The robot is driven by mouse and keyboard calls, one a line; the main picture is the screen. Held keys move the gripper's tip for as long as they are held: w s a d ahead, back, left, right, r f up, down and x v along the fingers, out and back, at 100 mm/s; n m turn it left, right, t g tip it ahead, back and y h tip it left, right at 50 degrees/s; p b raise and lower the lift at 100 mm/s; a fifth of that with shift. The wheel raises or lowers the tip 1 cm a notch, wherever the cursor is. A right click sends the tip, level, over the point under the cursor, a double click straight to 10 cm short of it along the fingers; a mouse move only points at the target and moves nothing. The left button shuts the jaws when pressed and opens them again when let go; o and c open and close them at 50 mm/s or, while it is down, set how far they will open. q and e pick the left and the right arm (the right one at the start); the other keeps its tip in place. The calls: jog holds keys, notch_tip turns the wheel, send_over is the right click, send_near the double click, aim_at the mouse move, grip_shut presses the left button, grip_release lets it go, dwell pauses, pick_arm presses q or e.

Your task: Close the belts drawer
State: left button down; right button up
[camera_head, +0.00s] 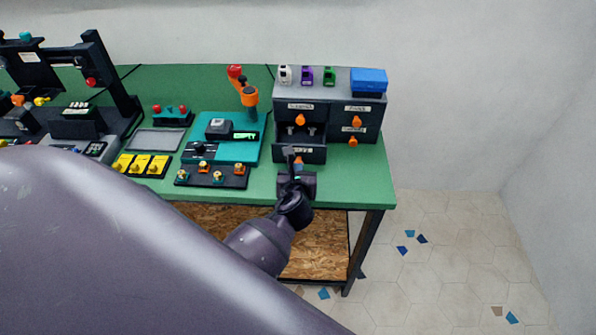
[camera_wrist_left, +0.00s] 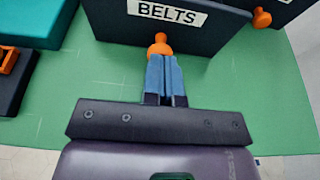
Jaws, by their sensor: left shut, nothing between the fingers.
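The belts drawer is the lower left drawer of a dark grey cabinet (camera_head: 360,85), pulled out, with its open inside showing in the head view. Its dark front (camera_head: 315,156) is partly covered by my gripper there. In the left wrist view the drawer front (camera_wrist_left: 205,38) carries a white BELTS label (camera_wrist_left: 168,11) and an orange knob (camera_wrist_left: 160,44). My left gripper (camera_head: 291,157) is shut and empty in front of the drawer. Its blue-grey fingertips (camera_wrist_left: 164,62) are right at the knob; I cannot tell if they touch. My right gripper is not in view.
Small coloured items and a blue box (camera_head: 369,80) stand on the cabinet. A teal station (camera_head: 238,150) and a dark block with orange knobs (camera_head: 211,176) lie left of the drawer. The green bench (camera_head: 350,185) is clear at the front right.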

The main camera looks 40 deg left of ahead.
aim_at(299, 145)
pick_arm(q)
jog(key=w+a, duration=0.1)
jog(key=w, duration=0.1)
jog(key=w+a+p, duration=0.1)
jog(key=w+a, duration=0.1)
jog(key=w, duration=0.1)
jog(key=w+a+p, duration=0.1)
jog(key=w+a, duration=0.1)
jog(key=w, duration=0.1)
jog(key=shift+w+a, duration=0.1)
jog(key=shift+r, duration=0.25)
jog(key=shift+w, duration=0.1)
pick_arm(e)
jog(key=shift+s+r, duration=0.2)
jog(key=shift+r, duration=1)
